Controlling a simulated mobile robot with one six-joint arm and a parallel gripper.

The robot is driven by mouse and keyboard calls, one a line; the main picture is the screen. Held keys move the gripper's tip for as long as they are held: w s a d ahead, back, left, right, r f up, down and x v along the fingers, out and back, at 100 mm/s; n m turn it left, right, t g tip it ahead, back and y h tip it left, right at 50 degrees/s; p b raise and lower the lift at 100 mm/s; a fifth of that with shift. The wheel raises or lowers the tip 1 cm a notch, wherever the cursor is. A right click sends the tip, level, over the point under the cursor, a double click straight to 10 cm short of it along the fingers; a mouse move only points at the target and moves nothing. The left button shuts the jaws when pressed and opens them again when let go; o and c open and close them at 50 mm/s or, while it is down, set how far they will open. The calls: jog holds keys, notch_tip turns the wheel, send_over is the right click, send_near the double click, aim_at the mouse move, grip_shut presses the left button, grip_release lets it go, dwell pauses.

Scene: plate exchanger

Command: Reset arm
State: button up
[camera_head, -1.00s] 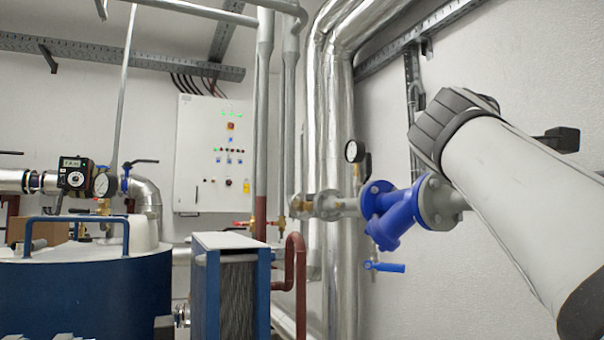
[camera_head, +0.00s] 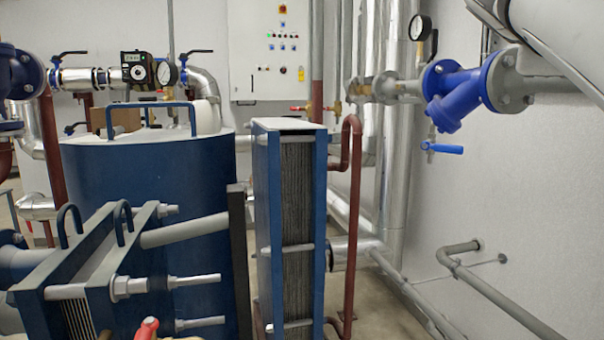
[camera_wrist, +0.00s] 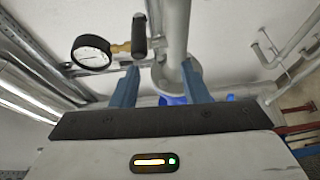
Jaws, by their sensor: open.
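My gripper (camera_wrist: 160,90) shows in the wrist view, with its two blue-grey fingers apart and nothing between them that it grips. A grey pipe and a pressure gauge (camera_wrist: 92,54) with a black-handled valve (camera_wrist: 139,35) lie beyond the fingers. In the head view only part of my arm shows at the upper right; the gripper is out of that picture. I cannot tell how far the fingers are from the pipe.
A blue strainer valve (camera_head: 458,95) and a gauge (camera_head: 420,27) are on the right wall pipe. A plate exchanger (camera_head: 292,220) stands mid-picture beside a blue tank (camera_head: 150,190). Another plate unit (camera_head: 85,275) is at lower left. Floor shows at lower right.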

jog(key=w+a+f+g+y+p, duration=0.1)
jog(key=w+a+f+y+p, duration=0.15)
jog(key=f, duration=0.25)
jog(key=w+a+f+m+y+p, duration=0.1)
jog(key=a+f+y+p, duration=0.1)
jog(key=f+p, duration=0.25)
jog(key=w+a+f+g+y+p, duration=0.1)
jog(key=w+a+f+y+p, duration=0.15)
jog(key=f, duration=0.35)
jog(key=s+a+f+m+g+y+p, duration=0.3)
jog(key=s+a+f+p, duration=0.2)
jog(key=f, duration=0.4)
jog(key=s+a+f+m+g+y+p, duration=0.2)
jog(key=s+a+f+m+y+p, duration=0.1)
jog(key=s+a+f+p, duration=0.3)
notch_tip(320, 180, down, 3)
jog(key=shift+s+a+r+g+y, duration=0.1)
jog(key=shift+s+a+g+y, duration=0.3)
jog(key=shift+s+a, duration=0.45)
jog(key=shift+w+a, duration=0.1)
jog(key=shift+w, duration=0.05)
jog(key=shift+c, duration=0.5)
